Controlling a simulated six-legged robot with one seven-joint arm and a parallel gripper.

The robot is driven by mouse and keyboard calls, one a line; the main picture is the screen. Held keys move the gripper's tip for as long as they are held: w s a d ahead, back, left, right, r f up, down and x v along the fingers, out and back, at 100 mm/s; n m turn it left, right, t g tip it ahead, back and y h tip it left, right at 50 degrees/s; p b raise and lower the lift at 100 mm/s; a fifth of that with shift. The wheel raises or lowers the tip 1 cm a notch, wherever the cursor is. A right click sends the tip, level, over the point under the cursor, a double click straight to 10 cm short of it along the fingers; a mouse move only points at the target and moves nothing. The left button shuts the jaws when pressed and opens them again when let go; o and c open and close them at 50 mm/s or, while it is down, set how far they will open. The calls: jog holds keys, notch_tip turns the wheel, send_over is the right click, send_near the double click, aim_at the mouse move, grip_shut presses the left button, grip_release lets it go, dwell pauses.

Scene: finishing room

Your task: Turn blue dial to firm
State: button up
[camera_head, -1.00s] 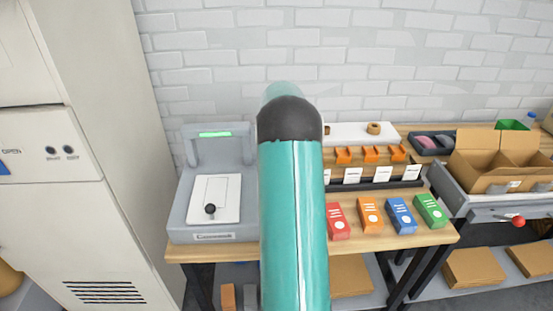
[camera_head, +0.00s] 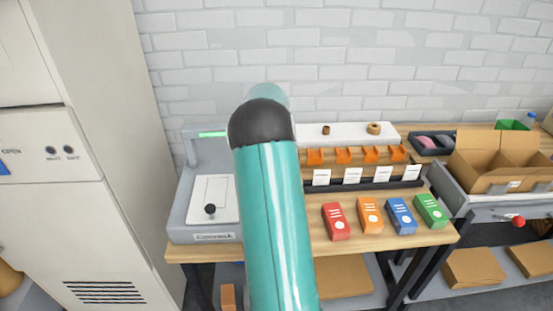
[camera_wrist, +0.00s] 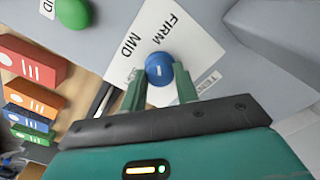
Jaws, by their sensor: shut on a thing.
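The blue dial (camera_wrist: 160,68) shows in the wrist view on a white label plate (camera_wrist: 150,35), on a grey surface. The plate reads FIRM above the dial and MID to the left; a partly hidden word is at the right. A small pale mark shows on the dial's face; which word it points at is hard to tell. My gripper (camera_wrist: 160,82) has one green finger on each side of the dial and is shut on it. In the head view my teal arm hides the dial and the gripper.
A green round knob (camera_wrist: 73,12) is near the dial. Red (camera_head: 336,221), orange (camera_head: 370,216), blue (camera_head: 401,215) and green (camera_head: 431,210) boxes line the bench front. A grey machine (camera_head: 205,235) stands left, and an open cardboard box (camera_head: 497,160) right.

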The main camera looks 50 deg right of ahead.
jog(key=shift+m, duration=1.2)
jog(key=o, duration=1)
notch_tip(320, 180, up, 14)
jog(key=shift+f, duration=0.1)
